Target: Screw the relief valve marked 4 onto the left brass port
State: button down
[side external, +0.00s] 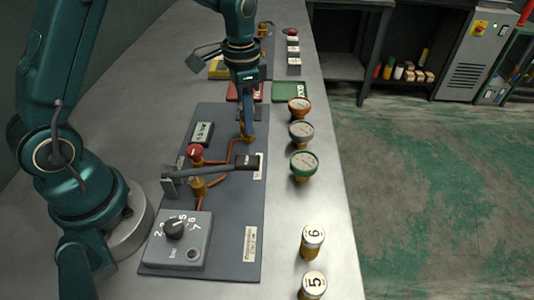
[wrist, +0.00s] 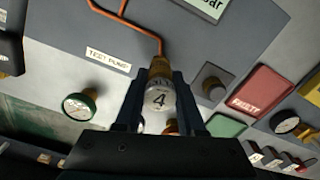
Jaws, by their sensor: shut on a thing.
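The relief valve marked 4 (wrist: 158,100) has a pale cap and sits between the two fingers of my gripper (wrist: 160,110), which is shut on it. In the wrist view, its brass end meets a brass fitting (wrist: 160,68) at the end of a copper pipe. I cannot tell whether the threads are engaged. In the side view, my gripper (side external: 247,128) points down at the far right part of the grey panel (side external: 225,225), over a brass fitting that it largely hides. Another brass fitting (side external: 198,187) stands nearer, under a dark lever (side external: 215,170).
Gauges with orange (side external: 299,106), grey (side external: 301,132) and green (side external: 304,164) rims stand right of the panel. Valves marked 6 (side external: 313,240) and 5 (side external: 313,284) stand nearer. A red FAULTY tray (wrist: 262,92) and a green tray (wrist: 225,127) lie beyond the panel.

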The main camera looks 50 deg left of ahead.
jog(key=shift+m, duration=2.8)
jog(key=shift+f+m, duration=0.1)
jog(key=shift+m, duration=0.5)
jog(key=shift+m, duration=1.8)
jog(key=shift+c, duration=0.5)
grip_release()
